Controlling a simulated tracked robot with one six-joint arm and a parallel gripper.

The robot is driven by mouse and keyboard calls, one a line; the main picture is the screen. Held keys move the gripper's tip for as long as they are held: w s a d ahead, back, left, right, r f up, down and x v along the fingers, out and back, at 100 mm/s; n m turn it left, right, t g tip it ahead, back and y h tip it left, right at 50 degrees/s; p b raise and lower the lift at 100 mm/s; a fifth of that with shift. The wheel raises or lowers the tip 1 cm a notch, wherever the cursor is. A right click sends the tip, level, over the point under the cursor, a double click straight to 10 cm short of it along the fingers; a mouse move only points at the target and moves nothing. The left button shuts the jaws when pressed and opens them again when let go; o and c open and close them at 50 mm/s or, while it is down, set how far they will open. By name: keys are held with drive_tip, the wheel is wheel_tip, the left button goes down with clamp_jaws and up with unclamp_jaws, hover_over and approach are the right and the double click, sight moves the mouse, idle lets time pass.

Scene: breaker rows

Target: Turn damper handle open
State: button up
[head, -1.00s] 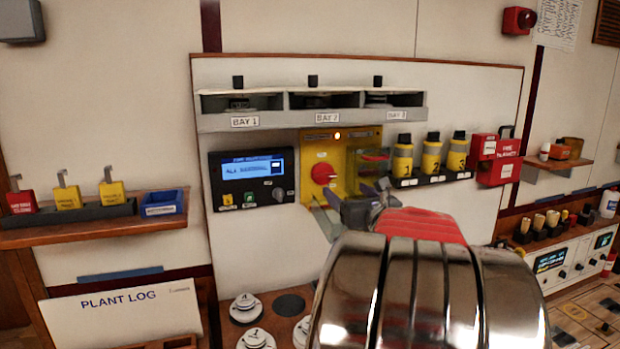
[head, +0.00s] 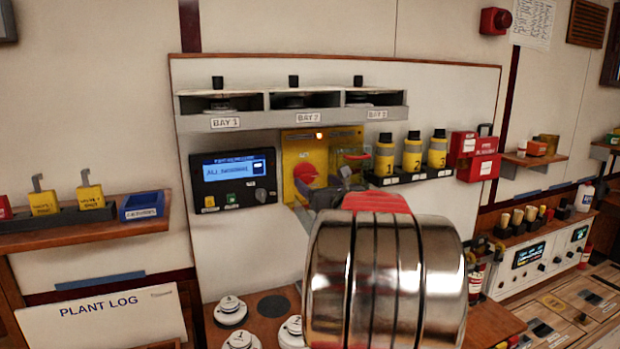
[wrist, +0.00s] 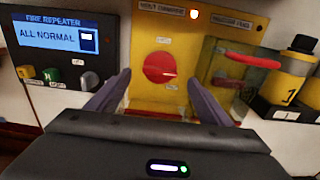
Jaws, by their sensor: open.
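A round red knob (head: 306,173) sits on a yellow panel (head: 290,150) below the bays. It also shows in the wrist view (wrist: 159,68), framed by my two fingers. A red handle (wrist: 252,60) behind a clear cover is to its right. The small labels are too blurred to tell which is the damper handle. My gripper (wrist: 160,78) is open and empty, its fingertips on either side of the red knob in the picture. Contact and depth cannot be told. In the head view my gripper (head: 325,190) is partly hidden by my arm.
The fire repeater display (head: 232,180), reading ALL NORMAL, is left of the yellow panel. Yellow canisters (head: 412,154) stand on a rack to its right. The bay shelf (head: 295,117) juts out above. A wooden counter (head: 260,330) with white discs is below.

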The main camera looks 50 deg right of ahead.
sight(309, 176)
drive_tip(key=shift+x, duration=3)
drive_tip(key=shift+c, duration=0.5)
drive_tip(key=c, duration=0.9)
